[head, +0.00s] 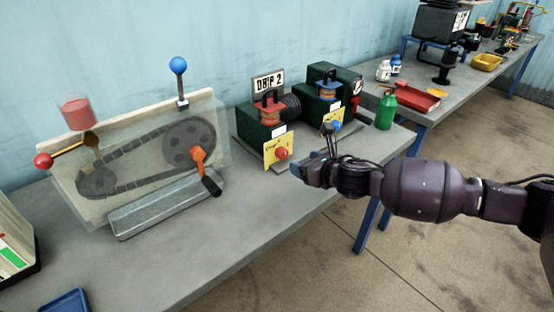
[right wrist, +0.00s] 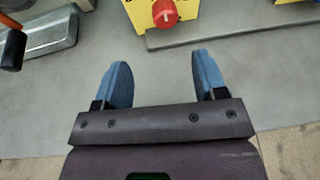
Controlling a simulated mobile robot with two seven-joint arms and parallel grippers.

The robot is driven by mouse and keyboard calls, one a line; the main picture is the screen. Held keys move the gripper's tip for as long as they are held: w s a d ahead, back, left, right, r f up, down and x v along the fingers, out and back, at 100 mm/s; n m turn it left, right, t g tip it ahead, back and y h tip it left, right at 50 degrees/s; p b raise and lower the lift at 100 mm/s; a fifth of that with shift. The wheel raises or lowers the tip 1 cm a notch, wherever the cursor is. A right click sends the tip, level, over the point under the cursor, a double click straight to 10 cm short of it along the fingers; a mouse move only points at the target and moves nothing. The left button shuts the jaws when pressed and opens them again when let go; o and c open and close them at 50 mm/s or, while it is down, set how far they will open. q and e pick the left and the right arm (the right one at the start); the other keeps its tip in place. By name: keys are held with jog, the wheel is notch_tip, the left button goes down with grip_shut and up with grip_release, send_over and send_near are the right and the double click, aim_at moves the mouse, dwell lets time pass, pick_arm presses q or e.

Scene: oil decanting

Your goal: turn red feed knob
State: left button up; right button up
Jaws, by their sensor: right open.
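The red feed knob (head: 282,153) sits on a yellow plate (head: 271,150) at the front of a dark green machine (head: 256,126) under a "DRIP 2" sign. In the right wrist view the red knob (right wrist: 165,13) is at the top, beyond the fingertips and roughly between them sideways. My right gripper (head: 302,176) is just in front of and to the right of the knob in the head view. In the right wrist view its two blue fingers (right wrist: 163,75) are apart with nothing between them. My left gripper is not in view.
A second green machine (head: 318,82) with a blue knob (head: 337,126) stands to the right. A green bottle (head: 386,112) stands at the table's right end. A chain-drive display (head: 140,150) with an orange crank (head: 205,172) stands left. Bare tabletop (head: 230,220) lies in front.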

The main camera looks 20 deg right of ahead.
aim_at(285, 155)
jog(key=shift+d+n, duration=0.1)
jog(key=shift+n, duration=0.5)
jog(key=shift+w+d+f+n, duration=0.1)
jog(key=shift+d+f+n, duration=0.05)
jog(key=shift+d+n, duration=0.15)
jog(key=shift+d, duration=0.1)
jog(key=shift+w+a+f, duration=0.2)
jog(key=shift+w+a, duration=0.1)
jog(key=shift+w, duration=0.25)
jog(key=b+x, duration=0.2)
jog(key=x, duration=0.6)
jog(key=shift+w+f+b, duration=0.25)
jog(key=shift+w+b, duration=0.1)
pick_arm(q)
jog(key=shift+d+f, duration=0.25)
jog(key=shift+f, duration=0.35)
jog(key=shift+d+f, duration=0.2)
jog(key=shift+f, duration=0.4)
pick_arm(e)
jog(key=shift+w+a, duration=0.15)
jog(key=shift+w, duration=0.25)
jog(key=c, duration=0.9)
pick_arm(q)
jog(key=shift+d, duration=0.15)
